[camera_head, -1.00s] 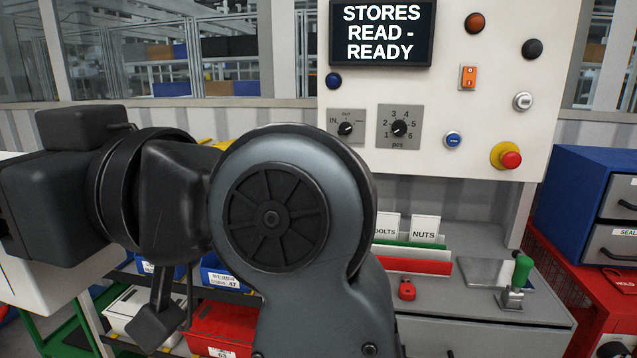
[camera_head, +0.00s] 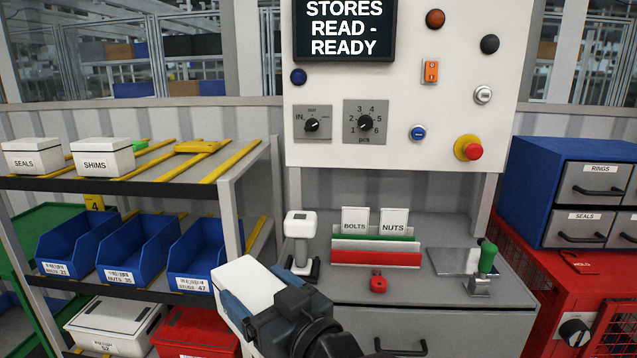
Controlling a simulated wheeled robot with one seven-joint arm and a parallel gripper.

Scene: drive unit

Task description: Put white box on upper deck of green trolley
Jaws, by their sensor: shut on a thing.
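My gripper (camera_head: 264,304) is low in the centre of the picture, its blue fingers shut on a white box (camera_head: 248,282). The box is tilted and held in front of the right end of the shelf rack; its underside is hidden. Green parts, apparently of the green trolley (camera_head: 30,222), show at the far left behind and below the rack. The rack hides most of it, and I cannot make out its full upper deck. My gripper is well to the right of these green parts.
The shelf rack (camera_head: 252,170) holds white SEALS (camera_head: 32,157) and SHIMS (camera_head: 103,157) boxes, blue bins (camera_head: 136,247), another white box (camera_head: 115,322) and a red bin (camera_head: 195,335). A grey counter (camera_head: 420,290) bears a scanner (camera_head: 300,238) and card holder (camera_head: 376,255). Red and blue cabinets stand right.

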